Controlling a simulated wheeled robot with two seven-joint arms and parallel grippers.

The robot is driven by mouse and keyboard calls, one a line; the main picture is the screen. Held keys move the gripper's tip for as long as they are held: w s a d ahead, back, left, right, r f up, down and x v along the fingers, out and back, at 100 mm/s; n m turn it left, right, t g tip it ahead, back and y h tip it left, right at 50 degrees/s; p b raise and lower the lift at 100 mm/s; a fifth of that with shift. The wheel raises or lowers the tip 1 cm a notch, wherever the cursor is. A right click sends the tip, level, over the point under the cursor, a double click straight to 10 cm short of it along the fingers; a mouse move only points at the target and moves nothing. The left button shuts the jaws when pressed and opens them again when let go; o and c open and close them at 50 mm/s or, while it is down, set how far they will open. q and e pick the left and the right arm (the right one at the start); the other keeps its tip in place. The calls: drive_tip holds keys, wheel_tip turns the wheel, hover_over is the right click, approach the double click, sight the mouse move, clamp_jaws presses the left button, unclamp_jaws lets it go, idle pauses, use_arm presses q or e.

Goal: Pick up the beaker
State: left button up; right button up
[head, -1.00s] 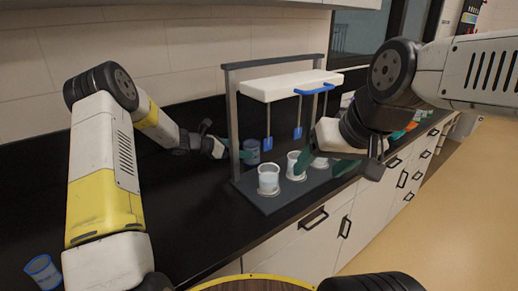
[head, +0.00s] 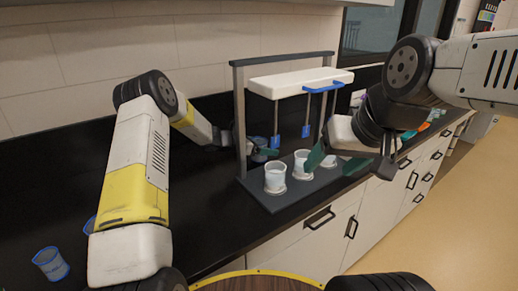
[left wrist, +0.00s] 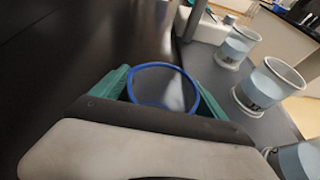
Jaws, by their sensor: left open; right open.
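A blue-rimmed beaker (left wrist: 163,90) stands between the green fingers of my left gripper (left wrist: 162,92) in the left wrist view; its lower part is hidden by the gripper. In the head view that beaker (head: 259,157) is mostly covered, behind the grey stand. My left gripper (head: 262,150) is open around it; I cannot tell whether the fingers touch it.
The black counter's front edge drops to drawers.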

use_arm(q)
drive_tip(key=shift+r, duration=0.1)
drive_tip(key=c, duration=1.4)
